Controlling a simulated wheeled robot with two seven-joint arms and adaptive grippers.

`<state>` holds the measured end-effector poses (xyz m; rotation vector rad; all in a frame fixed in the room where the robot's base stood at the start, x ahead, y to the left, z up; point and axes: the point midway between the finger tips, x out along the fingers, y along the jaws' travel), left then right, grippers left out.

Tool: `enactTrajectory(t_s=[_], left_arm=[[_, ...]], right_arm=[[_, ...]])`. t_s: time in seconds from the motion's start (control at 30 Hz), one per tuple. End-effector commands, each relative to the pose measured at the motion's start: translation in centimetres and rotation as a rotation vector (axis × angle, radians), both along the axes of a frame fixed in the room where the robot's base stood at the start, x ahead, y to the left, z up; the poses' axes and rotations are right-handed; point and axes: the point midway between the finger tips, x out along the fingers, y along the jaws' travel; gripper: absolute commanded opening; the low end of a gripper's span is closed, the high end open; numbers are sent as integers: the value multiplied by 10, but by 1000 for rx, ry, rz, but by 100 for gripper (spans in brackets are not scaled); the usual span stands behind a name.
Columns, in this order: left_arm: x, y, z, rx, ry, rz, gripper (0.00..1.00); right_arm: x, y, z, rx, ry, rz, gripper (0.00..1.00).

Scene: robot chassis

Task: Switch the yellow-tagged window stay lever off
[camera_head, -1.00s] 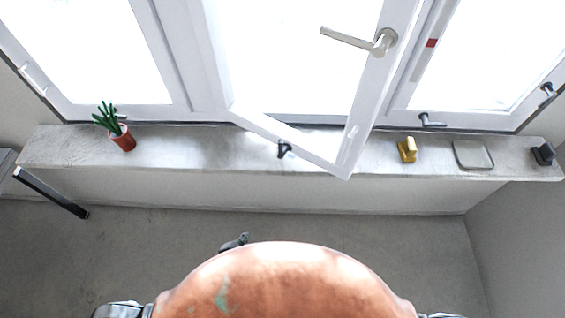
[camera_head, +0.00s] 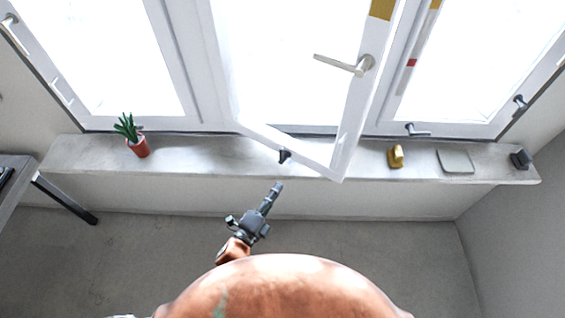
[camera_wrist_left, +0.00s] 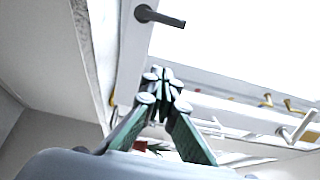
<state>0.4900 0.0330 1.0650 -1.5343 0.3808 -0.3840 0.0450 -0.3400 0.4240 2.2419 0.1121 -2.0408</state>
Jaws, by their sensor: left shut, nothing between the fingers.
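A yellow tag (camera_head: 382,8) shows on the open window sash at the top edge of the head view, above a long silver lever handle (camera_head: 345,65). A narrow yellow strip (camera_head: 436,3) is on the frame to its right. I cannot tell which lever the yellow marks belong to. My left gripper (camera_head: 277,188) is shut and empty, in front of the sill and below the open sash. In the left wrist view its fingertips (camera_wrist_left: 163,74) meet, and a dark lever (camera_wrist_left: 165,18) on a white frame lies beyond them. My right gripper is not in view.
The open sash (camera_head: 320,168) juts over the sill. A table (camera_head: 15,190) stands at left. The floor between is clear.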

Motion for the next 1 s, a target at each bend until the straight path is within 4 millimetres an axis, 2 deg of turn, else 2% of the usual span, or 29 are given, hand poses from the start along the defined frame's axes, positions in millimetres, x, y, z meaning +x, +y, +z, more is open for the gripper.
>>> enactTrajectory(t_s=[0.23,0.37,0.8,1.0], left_arm=[[3,-3,0,-1,2,-2,0],[15,-9,1,-2,0,-2,0],[92,-48,2,-3,1,1,0],[109,-24,1,1,2,1,0]], right_arm=[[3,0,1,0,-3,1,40],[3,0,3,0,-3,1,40],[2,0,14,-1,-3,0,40],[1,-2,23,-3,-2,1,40]])
